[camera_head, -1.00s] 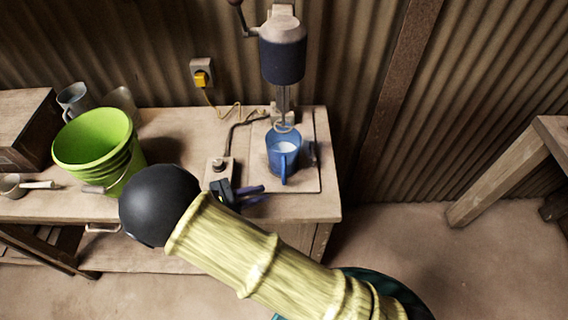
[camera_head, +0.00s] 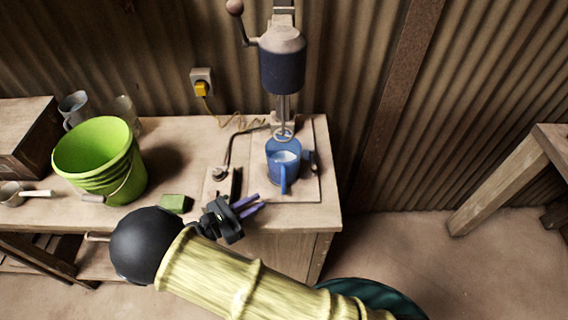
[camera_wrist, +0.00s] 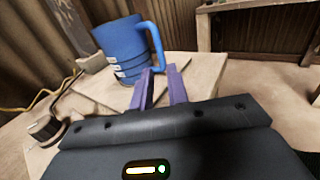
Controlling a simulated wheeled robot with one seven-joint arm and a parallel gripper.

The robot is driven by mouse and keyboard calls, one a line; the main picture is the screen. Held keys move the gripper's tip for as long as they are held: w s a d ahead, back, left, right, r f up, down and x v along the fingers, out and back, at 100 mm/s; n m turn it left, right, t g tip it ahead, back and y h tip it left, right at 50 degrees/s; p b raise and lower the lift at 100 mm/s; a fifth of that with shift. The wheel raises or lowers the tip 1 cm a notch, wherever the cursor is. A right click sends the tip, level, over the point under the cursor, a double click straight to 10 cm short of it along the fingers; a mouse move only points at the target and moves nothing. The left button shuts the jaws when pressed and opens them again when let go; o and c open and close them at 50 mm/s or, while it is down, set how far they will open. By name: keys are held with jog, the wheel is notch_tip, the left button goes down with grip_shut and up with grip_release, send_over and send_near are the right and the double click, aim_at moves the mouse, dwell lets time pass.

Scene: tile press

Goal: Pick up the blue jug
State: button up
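The blue jug (camera_head: 284,160) stands upright under the mixer on a board at the right end of the workbench, with something pale inside it. Its handle points toward the front. In the wrist view the jug (camera_wrist: 124,48) is ahead and a little left, its handle (camera_wrist: 153,45) on the right side. My gripper (camera_head: 257,204) is just in front and left of the jug, its purple fingers apart and empty. In the wrist view the fingers (camera_wrist: 161,84) reach toward the handle with a gap between them. They do not appear to touch the jug.
The mixer (camera_head: 283,65) hangs over the jug, its whisk at the jug's mouth. A green bucket (camera_head: 97,160), a green sponge (camera_head: 174,203) and a grey mug (camera_head: 74,106) are to the left. A yellow plug (camera_head: 202,89) is on the wall. The floor at right is clear.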

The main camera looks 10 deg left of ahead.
aim_at(283, 167)
jog(key=p+x, duration=0.1)
jog(key=x, duration=0.5)
jog(key=shift+r, duration=0.1)
jog(key=shift+w+d, duration=0.15)
jog(key=shift+w, duration=0.15)
jog(key=shift+s, duration=0.1)
jog(key=shift+s, duration=0.1)
jog(key=p+x, duration=0.2)
jog(key=x, duration=0.2)
jog(key=shift+r, duration=0.1)
jog(key=shift+w+d, duration=0.35)
jog(key=shift+w, duration=0.25)
jog(key=shift+c, duration=0.5)
